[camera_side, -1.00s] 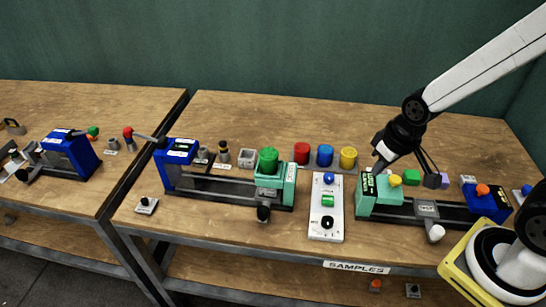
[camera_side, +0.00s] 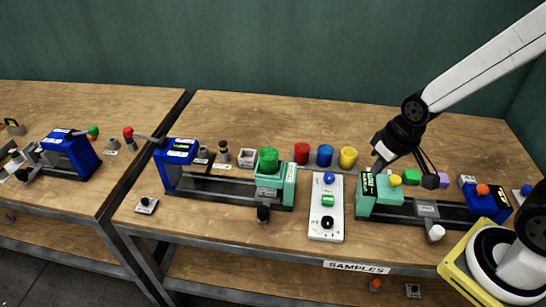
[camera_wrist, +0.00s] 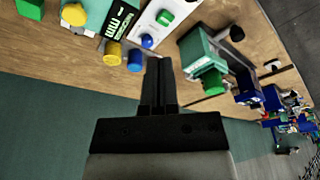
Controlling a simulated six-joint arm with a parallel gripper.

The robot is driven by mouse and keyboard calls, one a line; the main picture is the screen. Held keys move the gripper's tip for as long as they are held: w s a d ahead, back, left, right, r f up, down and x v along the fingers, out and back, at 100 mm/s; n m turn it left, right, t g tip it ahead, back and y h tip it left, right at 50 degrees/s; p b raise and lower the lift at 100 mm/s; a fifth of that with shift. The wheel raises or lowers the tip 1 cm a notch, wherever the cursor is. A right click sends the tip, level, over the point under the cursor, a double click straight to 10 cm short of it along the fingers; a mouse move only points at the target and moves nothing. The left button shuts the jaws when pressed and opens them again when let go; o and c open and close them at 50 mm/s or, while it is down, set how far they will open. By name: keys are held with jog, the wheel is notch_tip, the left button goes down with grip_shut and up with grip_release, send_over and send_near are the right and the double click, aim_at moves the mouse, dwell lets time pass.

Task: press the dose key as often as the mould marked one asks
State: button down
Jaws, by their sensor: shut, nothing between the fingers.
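A white panel (camera_side: 326,232) lies mid-table with a blue button (camera_side: 329,179), a green key (camera_side: 328,200) and a black knob (camera_side: 327,222). I cannot read which one is the dose key. In the wrist view the green key (camera_wrist: 165,18) and blue button (camera_wrist: 147,41) lie beyond my fingertips. My gripper (camera_side: 377,166) is shut and empty, in the air above the right green press (camera_side: 380,208), apart from the panel; its fingers (camera_wrist: 157,68) show shut in the wrist view. The right press has a dark display (camera_side: 369,186) with green marks. Mould markings are too small to read.
Red (camera_side: 302,153), blue (camera_side: 325,156) and yellow (camera_side: 348,158) jars stand behind the panel. A blue-and-green press (camera_side: 180,170) stands left of it. A green block (camera_side: 412,176) and a purple block (camera_side: 443,181) lie behind the right press.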

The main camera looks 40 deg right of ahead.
jog(key=w+f+m, duration=0.1)
jog(key=w+m, duration=0.1)
jog(key=m, duration=0.2)
jog(key=m+t, duration=0.6)
jog(key=m, duration=1.7)
send_over(331, 201)
notch_tip(331, 201, down, 8)
jog(key=shift+w, duration=0.1)
jog(key=shift+f, duration=0.15)
jog(key=shift+f, duration=4.2)
